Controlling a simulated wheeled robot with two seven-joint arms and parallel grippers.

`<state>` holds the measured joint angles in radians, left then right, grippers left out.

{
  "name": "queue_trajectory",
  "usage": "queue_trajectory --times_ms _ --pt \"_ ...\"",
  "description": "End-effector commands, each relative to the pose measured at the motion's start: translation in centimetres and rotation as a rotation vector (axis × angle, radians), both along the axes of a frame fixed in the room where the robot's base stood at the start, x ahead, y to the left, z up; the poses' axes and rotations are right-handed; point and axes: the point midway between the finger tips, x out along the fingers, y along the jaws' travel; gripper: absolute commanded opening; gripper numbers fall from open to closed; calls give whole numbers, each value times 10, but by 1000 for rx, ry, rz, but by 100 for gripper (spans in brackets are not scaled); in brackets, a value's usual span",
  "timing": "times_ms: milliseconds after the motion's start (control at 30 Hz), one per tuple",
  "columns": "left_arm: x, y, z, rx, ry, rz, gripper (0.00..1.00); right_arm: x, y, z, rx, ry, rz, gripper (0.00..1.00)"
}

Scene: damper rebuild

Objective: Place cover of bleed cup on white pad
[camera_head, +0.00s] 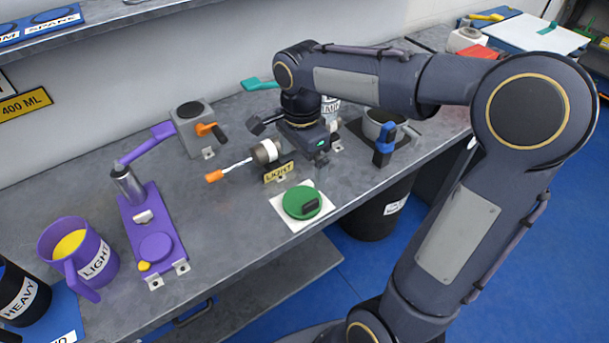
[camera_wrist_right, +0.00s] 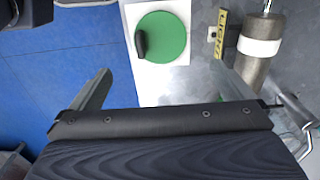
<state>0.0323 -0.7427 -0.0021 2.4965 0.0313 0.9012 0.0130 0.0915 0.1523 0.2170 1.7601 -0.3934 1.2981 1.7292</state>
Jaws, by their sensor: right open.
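The cover, a round green disc with a dark grip (camera_head: 302,202), lies flat on the white pad (camera_head: 287,218) near the bench's front edge. The wrist view shows the green cover (camera_wrist_right: 170,38) on the white pad (camera_wrist_right: 150,82) too. My right gripper (camera_head: 289,142) is open and empty, above the bench behind the pad; its spread fingers also show in the wrist view (camera_wrist_right: 161,70), apart from the cover. My left gripper is out of view.
A blue-handled clamp (camera_head: 384,145) is to the right. A purple fixture (camera_head: 150,235) and purple jug (camera_head: 80,252) are left. Bench between fixture and pad is clear.

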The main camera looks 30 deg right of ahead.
Motion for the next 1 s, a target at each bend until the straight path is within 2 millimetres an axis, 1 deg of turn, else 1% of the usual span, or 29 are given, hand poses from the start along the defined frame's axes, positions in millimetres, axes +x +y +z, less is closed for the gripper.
queue_trajectory --times_ms 67,133,167,267,300,400,533,600,700,800,1000 --pt "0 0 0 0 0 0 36 -8 -1 6 8 -17 48 100" --pt "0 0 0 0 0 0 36 -24 -1 11 26 -49 143 100" --pt "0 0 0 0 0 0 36 -32 0 13 35 -71 201 100" --pt "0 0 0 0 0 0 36 -69 3 16 65 -167 440 100" --pt "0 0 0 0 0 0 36 -84 6 15 73 -215 546 100" --pt "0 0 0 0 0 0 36 -118 15 10 70 -346 800 100" --pt "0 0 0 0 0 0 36 -148 28 -1 27 -503 1063 100" --pt "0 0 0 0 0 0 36 -159 34 -6 -3 -565 1163 100" --pt "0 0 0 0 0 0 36 -166 39 -11 -38 -623 1253 100" --pt "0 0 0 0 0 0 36 -169 42 -13 -54 -644 1291 100" --pt "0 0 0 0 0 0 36 -169 42 -14 -55 -644 1296 100"
